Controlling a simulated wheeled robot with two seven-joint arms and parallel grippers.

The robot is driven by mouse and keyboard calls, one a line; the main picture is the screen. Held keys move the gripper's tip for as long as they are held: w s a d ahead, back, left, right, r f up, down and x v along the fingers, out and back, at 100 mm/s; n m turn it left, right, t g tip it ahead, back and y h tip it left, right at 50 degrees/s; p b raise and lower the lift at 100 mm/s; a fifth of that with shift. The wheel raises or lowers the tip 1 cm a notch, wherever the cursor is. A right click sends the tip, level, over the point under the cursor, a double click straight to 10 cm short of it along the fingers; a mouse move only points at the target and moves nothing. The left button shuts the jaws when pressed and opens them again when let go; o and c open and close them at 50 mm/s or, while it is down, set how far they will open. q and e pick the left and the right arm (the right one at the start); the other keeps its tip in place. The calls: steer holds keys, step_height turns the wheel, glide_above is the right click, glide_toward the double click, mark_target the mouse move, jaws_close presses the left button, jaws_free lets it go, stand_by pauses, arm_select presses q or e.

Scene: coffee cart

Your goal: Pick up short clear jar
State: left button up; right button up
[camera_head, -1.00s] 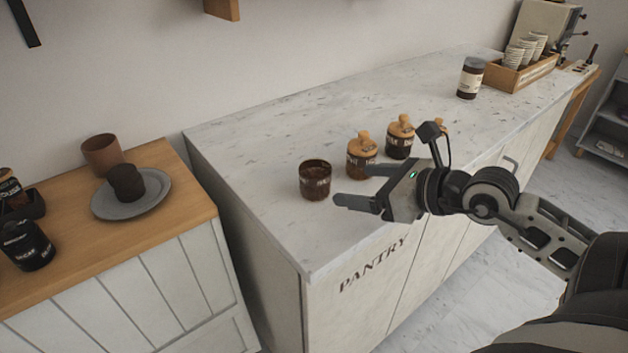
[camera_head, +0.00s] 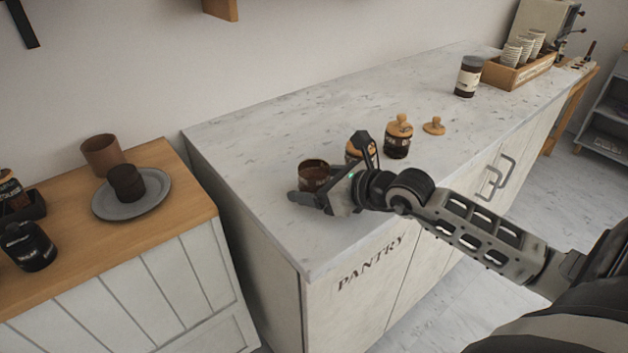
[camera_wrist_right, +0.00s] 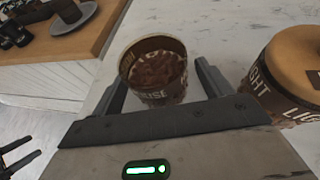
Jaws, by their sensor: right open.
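The short clear jar (camera_head: 313,173), lidless and filled with brown contents, stands upright on the marble pantry counter (camera_head: 262,215). My right gripper (camera_head: 318,192) is at the jar, and its near finger and body hide the jar's lower part in the head view. In the right wrist view, the jar (camera_wrist_right: 155,70) sits between the two spread fingers of the gripper (camera_wrist_right: 160,85). I cannot tell whether either finger touches it.
A wooden-lidded jar (camera_wrist_right: 288,70) stands close beside the right finger. Another lidded jar (camera_head: 397,138) and a loose wooden lid (camera_head: 434,126) are farther right. A dark-lidded jar (camera_head: 468,77) stands at the back. The counter left of the short jar is clear.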

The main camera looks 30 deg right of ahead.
steer(key=c, duration=1.2)
